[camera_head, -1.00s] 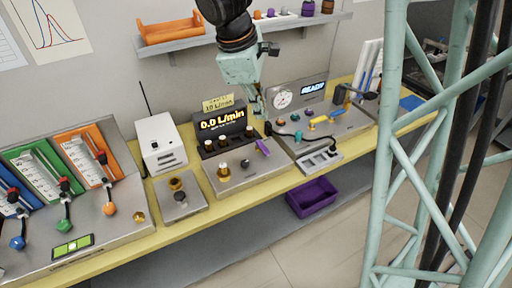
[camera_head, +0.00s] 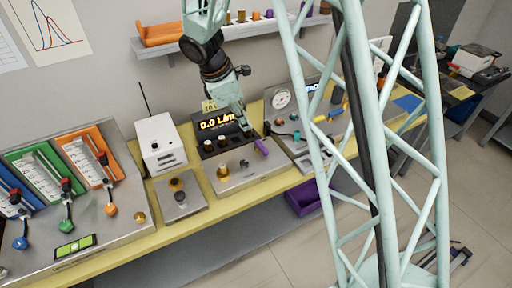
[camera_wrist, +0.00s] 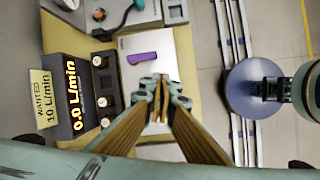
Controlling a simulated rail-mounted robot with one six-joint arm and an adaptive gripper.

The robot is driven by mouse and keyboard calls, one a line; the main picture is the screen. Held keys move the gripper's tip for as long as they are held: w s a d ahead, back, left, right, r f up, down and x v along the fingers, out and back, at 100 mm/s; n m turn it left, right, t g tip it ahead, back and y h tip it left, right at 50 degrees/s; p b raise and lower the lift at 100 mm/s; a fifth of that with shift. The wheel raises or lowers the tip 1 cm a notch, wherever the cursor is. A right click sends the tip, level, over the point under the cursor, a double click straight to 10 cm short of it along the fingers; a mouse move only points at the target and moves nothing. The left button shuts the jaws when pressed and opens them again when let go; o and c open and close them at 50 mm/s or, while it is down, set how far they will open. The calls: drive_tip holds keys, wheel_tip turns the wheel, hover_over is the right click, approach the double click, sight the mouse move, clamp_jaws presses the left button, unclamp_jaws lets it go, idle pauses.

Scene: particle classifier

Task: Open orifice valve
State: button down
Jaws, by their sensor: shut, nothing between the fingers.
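A flow unit (camera_head: 215,122) shows "0.0 L/min" on a dark display, with a metal base plate (camera_head: 255,170) in front. A purple lever-like handle (camera_head: 261,147) lies on that plate, and it also shows in the wrist view (camera_wrist: 149,57). I cannot tell for sure which part is the orifice valve. A brass knob (camera_head: 222,172) and a small grey knob (camera_head: 244,163) stand on the same plate. My gripper (camera_head: 245,129) is shut and empty, just up and left of the purple handle in the head view. Its fingertips (camera_wrist: 160,88) appear apart from the handle.
A yellow sign (camera_wrist: 41,98) reads "WANTED 10 L/min". A white box (camera_head: 162,145) stands left of the flow unit, and a unit with a round gauge (camera_head: 281,99) to the right. A purple bin (camera_head: 303,198) sits below. My lattice column hides part of the right side.

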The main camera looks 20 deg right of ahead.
sight(262, 149)
drive_tip(key=w+a+f+n+p, duration=0.1)
drive_tip(key=w+a+f+n, duration=0.1)
drive_tip(key=f, duration=0.7)
drive_tip(key=shift+w+n+h, duration=0.3)
drive_tip(key=shift+w+n, duration=0.4)
drive_tip(key=shift+w, duration=0.4)
drive_tip(key=shift+d+f, duration=0.1)
drive_tip(key=x, duration=1)
drive_tip(key=shift+s+f+b, duration=0.1)
drive_tip(key=shift+b, duration=0.3)
drive_tip(key=shift+d, duration=0.85)
drive_tip(key=shift+w+d, duration=0.2)
drive_tip(key=shift+d, duration=0.35)
drive_tip(key=shift+w+d, duration=0.15)
drive_tip(key=shift+d, duration=0.4)
